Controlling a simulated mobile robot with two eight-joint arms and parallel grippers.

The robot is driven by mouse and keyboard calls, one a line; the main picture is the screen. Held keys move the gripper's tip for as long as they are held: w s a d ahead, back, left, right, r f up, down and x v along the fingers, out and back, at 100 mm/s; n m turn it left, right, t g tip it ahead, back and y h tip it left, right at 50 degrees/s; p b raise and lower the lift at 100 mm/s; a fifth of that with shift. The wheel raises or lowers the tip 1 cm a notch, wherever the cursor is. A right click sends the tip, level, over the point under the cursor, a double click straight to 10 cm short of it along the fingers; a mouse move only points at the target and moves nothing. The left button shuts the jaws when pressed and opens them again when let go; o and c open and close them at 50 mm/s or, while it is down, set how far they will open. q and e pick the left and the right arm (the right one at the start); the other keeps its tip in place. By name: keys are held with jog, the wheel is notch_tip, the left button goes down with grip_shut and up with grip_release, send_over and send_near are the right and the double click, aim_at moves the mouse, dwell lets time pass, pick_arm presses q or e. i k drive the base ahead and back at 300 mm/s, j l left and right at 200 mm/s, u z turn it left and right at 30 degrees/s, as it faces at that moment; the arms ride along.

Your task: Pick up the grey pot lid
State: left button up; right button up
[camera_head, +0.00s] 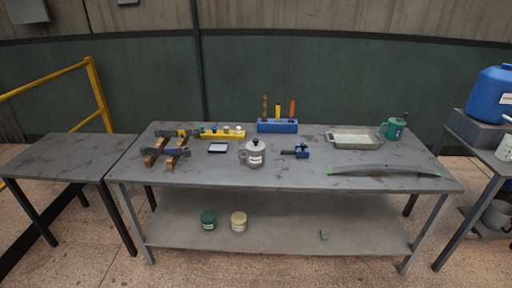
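A small grey pot (256,157) with a label on its front stands near the middle of the grey workbench. The grey pot lid (256,145) sits on top of it, with a small dark knob at its centre. A handle sticks out at the pot's left side. Neither of my grippers is in view.
A blue holder (277,126) stands behind. A leaf spring (385,170) lies at front right. The bench front is mostly clear.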

aim_at(255, 145)
jog(key=i+l, duration=0.1)
jog(key=i, duration=0.45)
jog(key=i+l, duration=0.1)
jog(key=i, duration=0.4)
jog(key=i+l, duration=0.1)
jog(key=i, duration=0.45)
jog(key=i+l, duration=0.1)
jog(key=i, duration=0.45)
jog(key=u, duration=0.05)
